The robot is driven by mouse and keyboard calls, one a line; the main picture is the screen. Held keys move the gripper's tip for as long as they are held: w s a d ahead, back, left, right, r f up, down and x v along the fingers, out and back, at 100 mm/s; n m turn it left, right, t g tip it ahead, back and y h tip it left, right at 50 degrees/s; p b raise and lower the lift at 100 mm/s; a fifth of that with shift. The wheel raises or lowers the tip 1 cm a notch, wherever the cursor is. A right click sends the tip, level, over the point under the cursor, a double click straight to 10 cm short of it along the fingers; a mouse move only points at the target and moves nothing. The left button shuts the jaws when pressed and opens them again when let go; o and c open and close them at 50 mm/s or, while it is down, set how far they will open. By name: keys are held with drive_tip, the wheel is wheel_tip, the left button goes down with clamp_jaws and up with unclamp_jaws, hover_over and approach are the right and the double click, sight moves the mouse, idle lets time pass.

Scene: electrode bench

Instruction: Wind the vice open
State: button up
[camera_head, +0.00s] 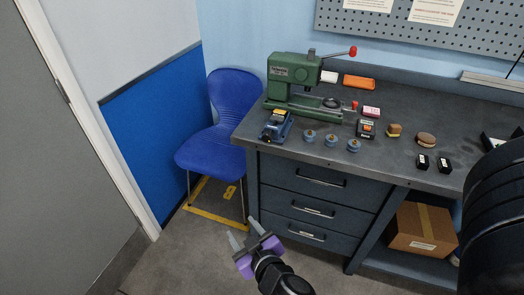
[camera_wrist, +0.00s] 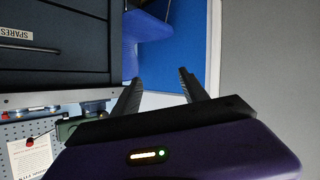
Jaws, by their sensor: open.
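The vice (camera_head: 276,126) is a small blue bench vice at the front left corner of the bench top, in the head view. Its handle and jaw gap are too small to make out. My gripper (camera_head: 242,233) is open and empty, low in front of the bench's drawers and over the floor, well below and apart from the vice. In the wrist view my gripper's two dark fingers (camera_wrist: 159,88) stand apart with nothing between them. The vice cannot be made out in the wrist view.
The dark bench (camera_head: 300,153) carries a green press (camera_head: 290,72) behind the vice, several blue round pieces and small boxes to its right. A blue chair (camera_head: 213,148) stands left of the bench. A cardboard box (camera_head: 420,230) sits on the lower shelf. Floor before the drawers is clear.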

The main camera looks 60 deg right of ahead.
drive_tip(key=w+d+r+m+g+h+b, duration=0.2)
drive_tip(key=w+d+m+h, duration=0.1)
drive_tip(key=d, duration=0.3)
drive_tip(key=w+d+r+m+g+h+b, duration=0.1)
drive_tip(key=w+d+r+m+g+h, duration=0.15)
drive_tip(key=d, duration=0.25)
drive_tip(key=m+g+h+b, duration=0.2)
drive_tip(key=m+g+h, duration=0.25)
drive_tip(key=m, duration=0.25)
approach(266, 140)
drive_tip(key=d, duration=0.4)
drive_tip(key=d+p, duration=0.1)
drive_tip(key=d, duration=0.4)
drive_tip(key=shift+w+d+r, duration=0.2)
drive_tip(key=shift+w, duration=0.15)
clamp_jaws()
